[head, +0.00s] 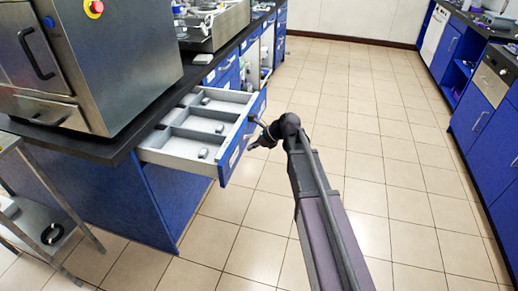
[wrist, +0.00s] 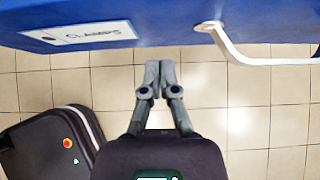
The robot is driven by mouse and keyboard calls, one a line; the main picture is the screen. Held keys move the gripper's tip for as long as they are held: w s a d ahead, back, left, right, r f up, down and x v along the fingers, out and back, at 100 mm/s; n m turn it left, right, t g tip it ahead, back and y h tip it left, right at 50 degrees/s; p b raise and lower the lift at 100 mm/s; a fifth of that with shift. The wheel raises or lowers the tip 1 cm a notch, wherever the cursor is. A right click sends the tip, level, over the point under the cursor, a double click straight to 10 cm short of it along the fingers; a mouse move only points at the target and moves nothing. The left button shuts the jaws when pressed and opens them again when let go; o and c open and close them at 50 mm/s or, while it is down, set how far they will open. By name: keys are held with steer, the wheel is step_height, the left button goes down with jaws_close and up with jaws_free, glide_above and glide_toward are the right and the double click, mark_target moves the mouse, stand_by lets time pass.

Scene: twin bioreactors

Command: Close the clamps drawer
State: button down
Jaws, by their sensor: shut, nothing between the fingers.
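The clamps drawer (head: 178,153) is pulled out from the left counter in the head view. It is a light grey tray with dividers, a blue front and a few small grey items inside. In the wrist view its blue front (wrist: 165,18) runs along the top, with a white label reading CLAMPS (wrist: 85,36) and a white bar handle (wrist: 235,50) to the right. My gripper (head: 252,146) is just outside the drawer front. In the wrist view my gripper (wrist: 160,65) has its fingers together and empty, below the front, between label and handle, apart from the handle.
A large steel machine (head: 120,60) stands on the black counter above the drawer. A metal cart (head: 50,215) stands at the lower left. Other blue cabinets (head: 492,125) line the right side. The tiled floor (head: 375,140) between the rows is clear.

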steer(key=shift+w+a, duration=0.2)
steer(key=shift+a, duration=0.3)
steer(key=shift+w+a, duration=0.15)
steer(key=shift+a, duration=0.3)
steer(key=shift+w, duration=0.15)
